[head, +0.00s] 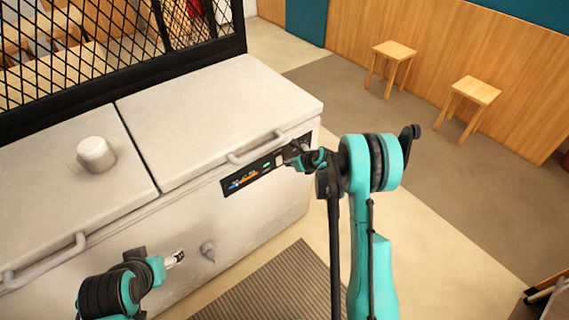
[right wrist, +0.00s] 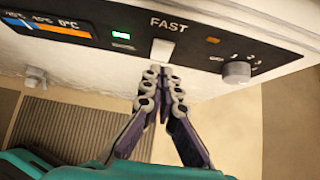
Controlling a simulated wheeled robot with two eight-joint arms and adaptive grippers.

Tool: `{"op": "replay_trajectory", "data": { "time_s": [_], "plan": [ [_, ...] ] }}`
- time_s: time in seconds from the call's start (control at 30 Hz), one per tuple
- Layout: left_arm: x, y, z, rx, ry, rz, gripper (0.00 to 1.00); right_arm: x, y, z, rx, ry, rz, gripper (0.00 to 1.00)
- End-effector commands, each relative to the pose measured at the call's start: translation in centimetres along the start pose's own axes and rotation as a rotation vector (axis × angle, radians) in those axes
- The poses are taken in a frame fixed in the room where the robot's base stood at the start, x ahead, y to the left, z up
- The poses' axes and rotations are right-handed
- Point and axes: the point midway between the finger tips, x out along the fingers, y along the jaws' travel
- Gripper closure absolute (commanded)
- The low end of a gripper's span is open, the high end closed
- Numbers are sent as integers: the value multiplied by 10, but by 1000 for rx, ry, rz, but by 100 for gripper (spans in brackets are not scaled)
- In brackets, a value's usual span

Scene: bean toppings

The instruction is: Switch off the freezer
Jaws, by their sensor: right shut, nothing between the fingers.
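The white chest freezer (head: 265,215) has a black control panel (head: 240,182) on its upper front at the right. In the right wrist view the panel (right wrist: 290,55) carries a white switch (right wrist: 162,51) under the word FAST, a lit green light (right wrist: 121,35), an orange light (right wrist: 213,40), a grey knob (right wrist: 236,72) and a temperature display (right wrist: 50,27). My right gripper (right wrist: 163,72) is shut and empty, its fingertips at the switch's lower edge; whether they touch is unclear. It also shows at the panel in the head view (head: 291,158). My left gripper (head: 175,258) is low before the freezer front; its jaw state is unclear.
Both lids are down, with handles (head: 45,262) on the front edges. A white cylinder (head: 96,154) stands on the left lid. A spigot (head: 208,251) juts from the front. A ribbed mat (head: 275,287) lies on the floor. Two wooden stools (head: 394,50) (head: 476,90) stand far right.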

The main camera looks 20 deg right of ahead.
Motion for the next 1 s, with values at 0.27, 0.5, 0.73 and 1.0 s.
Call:
{"op": "replay_trajectory", "data": {
  "time_s": [0.27,0.5,0.73,1.0],
  "plan": [
    [-23,0,-17,0,0,0,34,-66,-1,11,2,0,0,100],
    [-31,0,-22,0,0,0,34,-96,0,14,2,0,1,100],
    [-31,0,-22,0,0,0,34,-100,0,14,1,0,1,100],
    [-31,0,-22,0,0,0,34,-100,0,14,1,0,1,100]
  ]
}}
